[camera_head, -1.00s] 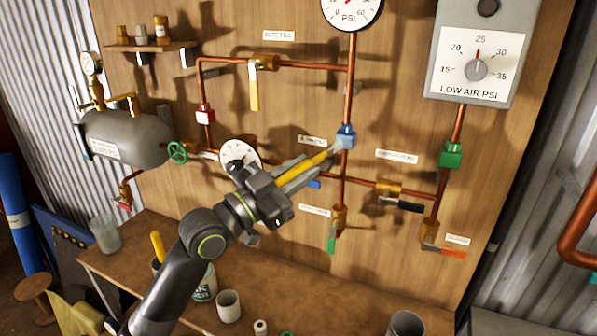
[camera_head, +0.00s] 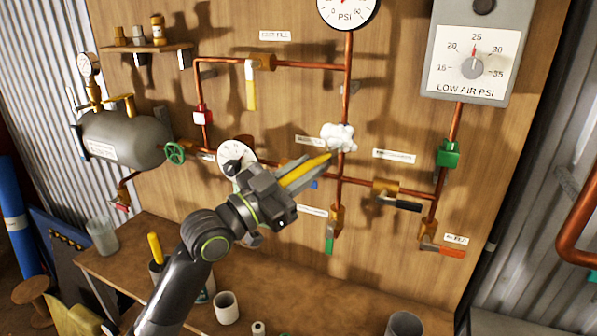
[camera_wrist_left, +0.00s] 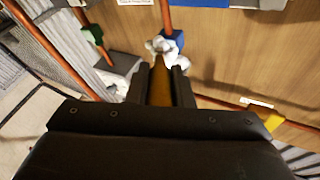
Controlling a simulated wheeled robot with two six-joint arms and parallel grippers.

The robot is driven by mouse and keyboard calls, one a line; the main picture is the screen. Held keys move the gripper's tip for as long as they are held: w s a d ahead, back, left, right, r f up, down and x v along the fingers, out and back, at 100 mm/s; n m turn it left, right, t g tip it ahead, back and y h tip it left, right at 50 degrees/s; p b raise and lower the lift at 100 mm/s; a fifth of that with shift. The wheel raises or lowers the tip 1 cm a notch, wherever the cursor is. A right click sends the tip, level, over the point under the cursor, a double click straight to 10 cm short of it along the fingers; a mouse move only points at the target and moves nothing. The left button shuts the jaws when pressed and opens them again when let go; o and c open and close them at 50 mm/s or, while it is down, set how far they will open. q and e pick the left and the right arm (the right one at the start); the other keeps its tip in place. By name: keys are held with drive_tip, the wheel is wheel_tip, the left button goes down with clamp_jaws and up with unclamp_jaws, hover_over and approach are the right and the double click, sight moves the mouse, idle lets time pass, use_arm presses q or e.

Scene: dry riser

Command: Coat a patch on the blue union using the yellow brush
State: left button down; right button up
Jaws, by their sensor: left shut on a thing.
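My left gripper (camera_head: 300,177) is shut on the yellow brush (camera_head: 306,171), which lies between its fingers and points up and right. The brush's tip is just below and left of a lumpy white mass (camera_head: 338,136) on the vertical copper pipe. This mass hides the blue union in the head view. In the left wrist view, the blue union (camera_wrist_left: 174,39) shows beside the white mass (camera_wrist_left: 160,48), and the brush (camera_wrist_left: 161,90) points at it. I cannot tell whether the brush touches the mass. My right gripper is not in view.
Copper pipes with valves run across the wooden board around my gripper. A yellow lever (camera_head: 251,88) hangs at upper left, and a dial (camera_head: 236,157) sits behind my wrist. A green fitting (camera_head: 447,153) is at right. The bench (camera_head: 280,295) below holds several cups.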

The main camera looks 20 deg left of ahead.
sight(282, 183)
use_arm(q)
drive_tip(key=shift+a, duration=0.95)
drive_tip(key=s+p, duration=0.2)
drive_tip(key=s, duration=0.2)
drive_tip(key=shift+s+r, duration=0.1)
drive_tip(key=shift+s, duration=0.9)
